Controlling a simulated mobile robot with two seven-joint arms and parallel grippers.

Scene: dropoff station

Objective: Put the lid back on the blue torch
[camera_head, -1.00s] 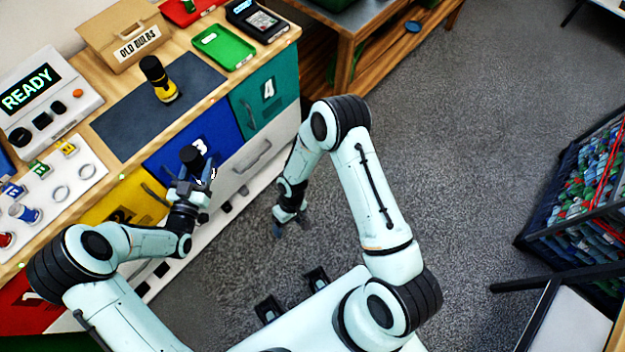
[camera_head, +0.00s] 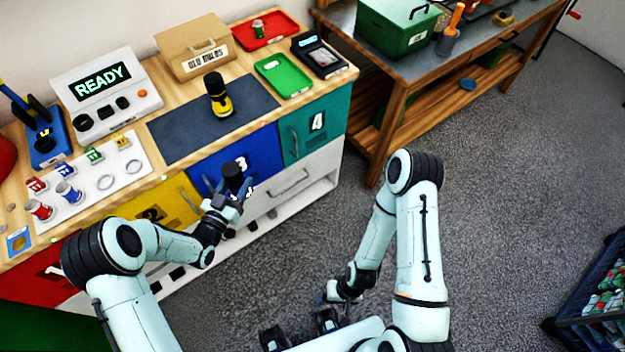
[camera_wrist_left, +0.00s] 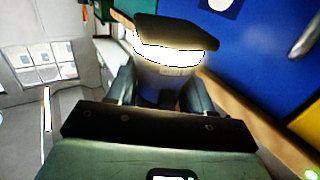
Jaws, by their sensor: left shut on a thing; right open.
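My left gripper (camera_head: 222,208) is shut on a dark-headed upright thing, which I take to be the blue torch (camera_head: 233,175). It is held in front of the blue drawer, below the counter top's edge. In the left wrist view the torch (camera_wrist_left: 172,78) stands between the fingers, with a wide dark head, a bright white band below it and a dark bluish lower body. I cannot tell whether its dark top is a separate lid, and I identify no loose lid. My right gripper (camera_head: 335,291) is open and empty, low over the floor, away from the counter.
A yellow torch (camera_head: 217,96) with a black head stands on the dark mat (camera_head: 180,136). A white holder board (camera_head: 105,198), READY box (camera_head: 104,90), OLD BULBS box (camera_head: 193,48), green tray (camera_head: 284,75) and red tray (camera_head: 268,32) share the counter. Much of the mat is clear.

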